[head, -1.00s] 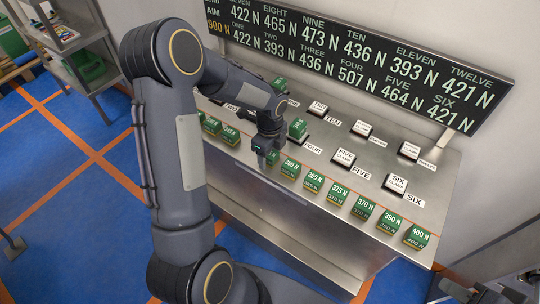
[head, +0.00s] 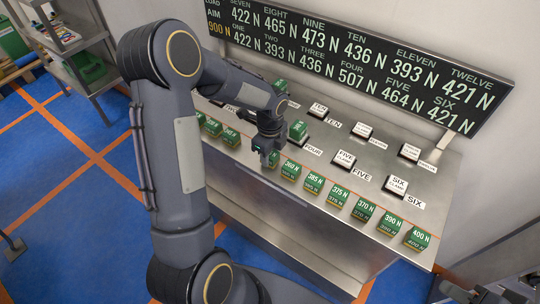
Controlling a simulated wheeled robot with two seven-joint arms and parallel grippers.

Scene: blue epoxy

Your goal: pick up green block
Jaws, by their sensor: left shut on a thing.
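Green blocks with printed newton values stand in a row along the front edge of the steel bench (head: 300,225), such as the 360 N block (head: 291,169) and the 385 N block (head: 314,182). My left gripper (head: 267,152) points down at this row, left of the 360 N block. It is shut on a green block (head: 274,158), mostly hidden by the fingers; its label cannot be read. Whether this block touches the bench is unclear. Another green block (head: 298,130) stands on a clamp pad behind, near the FOUR label.
A dark board (head: 350,62) with force readings stands behind the bench. White labelled clamp pads, such as FIVE (head: 344,159) and SIX (head: 396,184), sit empty. My left arm hides part of the bench's left side. A shelf (head: 70,45) stands at the far left.

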